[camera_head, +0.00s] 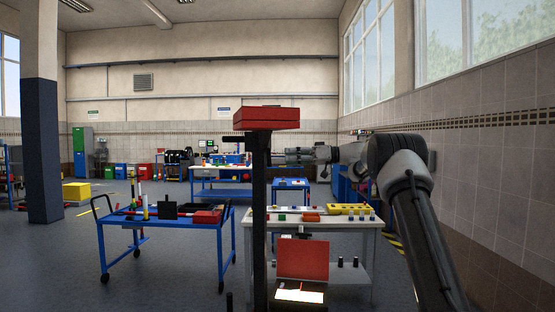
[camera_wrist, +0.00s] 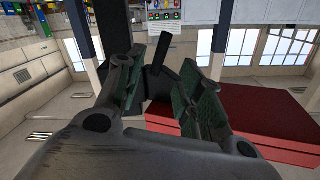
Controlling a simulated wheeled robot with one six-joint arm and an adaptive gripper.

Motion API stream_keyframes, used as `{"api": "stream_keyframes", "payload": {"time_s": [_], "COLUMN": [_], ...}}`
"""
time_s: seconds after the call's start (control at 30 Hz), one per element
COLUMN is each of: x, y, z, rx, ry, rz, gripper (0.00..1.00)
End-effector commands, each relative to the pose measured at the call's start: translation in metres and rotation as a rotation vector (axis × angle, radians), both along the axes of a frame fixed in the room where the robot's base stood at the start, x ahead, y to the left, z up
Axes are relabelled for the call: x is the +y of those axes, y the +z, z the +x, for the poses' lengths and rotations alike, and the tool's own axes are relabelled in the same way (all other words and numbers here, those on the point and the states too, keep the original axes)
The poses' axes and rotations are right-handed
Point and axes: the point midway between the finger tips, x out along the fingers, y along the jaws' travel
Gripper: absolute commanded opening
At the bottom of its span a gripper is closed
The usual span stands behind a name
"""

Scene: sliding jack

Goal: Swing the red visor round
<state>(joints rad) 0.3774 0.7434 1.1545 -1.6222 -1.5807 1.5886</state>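A red, box-like piece, seemingly the visor (camera_head: 266,118), sits on top of a dark upright post (camera_head: 260,215). In the wrist view, which looks upside down, the red piece (camera_wrist: 245,118) fills the lower right, close beside the fingers. My gripper (camera_head: 300,156) is just right of the post and a little below the red piece. In the wrist view my gripper (camera_wrist: 162,85) has its fingers apart. A dark bar (camera_wrist: 183,72) shows between or just beyond the fingertips. I cannot tell whether they touch it.
A red panel (camera_head: 303,258) stands low in front of a pale table (camera_head: 345,225) with small parts. A blue cart (camera_head: 165,240) with tools is at the left. A tiled wall (camera_head: 500,170) runs along the right. Open floor (camera_head: 60,265) lies at the far left.

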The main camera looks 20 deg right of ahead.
Motion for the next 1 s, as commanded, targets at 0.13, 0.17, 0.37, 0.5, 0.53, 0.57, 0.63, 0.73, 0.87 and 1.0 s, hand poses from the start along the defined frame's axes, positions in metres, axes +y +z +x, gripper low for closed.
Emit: {"api": "stream_keyframes", "payload": {"time_s": [0.13,0.17,0.37,0.5,0.53,0.57,0.63,0.73,0.87,1.0], "x": [-0.022,-0.024,-0.031,-0.031,-0.031,-0.031,-0.032,-0.043,-0.084,-0.154], "y": [0.001,0.001,0.001,0.001,0.001,0.001,0.001,0.001,0.002,0.0], "z": [-0.007,-0.008,-0.011,-0.011,-0.011,-0.011,-0.008,0.012,0.055,0.071], "rx": [0.0,0.0,0.0,0.0,0.0,0.0,-0.011,-0.077,-0.22,-0.261], "ry": [-0.002,-0.002,0.0,0.0,0.0,-0.001,-0.018,-0.124,-0.433,-0.851], "rz": [-0.001,-0.001,-0.001,0.0,0.0,0.0,-0.002,-0.021,-0.109,-0.301], "gripper": [0.37,0.37,0.37,0.37,0.37,0.32,0.19,0.01,0.0,0.0]}}
